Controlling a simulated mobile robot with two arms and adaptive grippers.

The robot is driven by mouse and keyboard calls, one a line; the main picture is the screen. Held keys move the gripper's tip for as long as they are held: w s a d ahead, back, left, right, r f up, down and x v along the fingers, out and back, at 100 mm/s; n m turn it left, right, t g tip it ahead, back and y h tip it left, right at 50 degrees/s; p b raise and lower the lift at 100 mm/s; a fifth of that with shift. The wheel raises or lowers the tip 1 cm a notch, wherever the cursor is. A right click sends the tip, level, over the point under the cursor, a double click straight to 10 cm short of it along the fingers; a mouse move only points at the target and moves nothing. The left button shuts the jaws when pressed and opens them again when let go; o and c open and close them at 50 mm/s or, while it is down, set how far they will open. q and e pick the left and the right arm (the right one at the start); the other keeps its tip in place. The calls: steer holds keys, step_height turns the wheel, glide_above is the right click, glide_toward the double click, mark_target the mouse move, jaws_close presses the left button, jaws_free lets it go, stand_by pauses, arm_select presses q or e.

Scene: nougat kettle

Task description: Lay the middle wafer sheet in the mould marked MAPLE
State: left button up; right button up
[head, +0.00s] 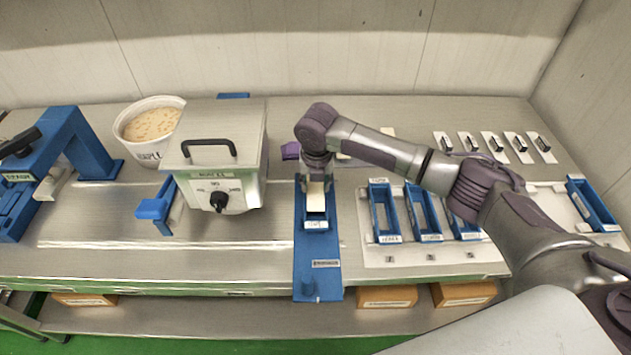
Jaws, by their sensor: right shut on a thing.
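My right gripper (315,181) reaches in from the right and points down over a blue frame (316,225) on a long blue stand. It is shut on a pale, cream-coloured piece (316,201), which looks like a wafer sheet. The piece is at the inside of that frame; whether it touches the bottom is hidden. The frame's front label is too small to read surely. More blue moulds stand on a pale board to the right: a left one (396,212), a middle one (434,212) and one partly behind my arm (465,232). My left gripper is out of view.
A steel kettle (240,150) with a black knob stands left of the gripper, beside a white tub (130,125) of pale mix. A blue press (85,145) is at far left. Several small dark-handled pieces (495,143) lie at back right. Another blue frame (592,205) is at right.

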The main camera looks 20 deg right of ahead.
steer(key=shift+f+p, duration=0.4)
steer(key=shift+f, duration=0.1)
stand_by(0.9)
steer(key=o, duration=0.8)
steer(key=shift+o, duration=0.2)
steer(key=o, duration=0.3)
steer(key=shift+r, duration=0.1)
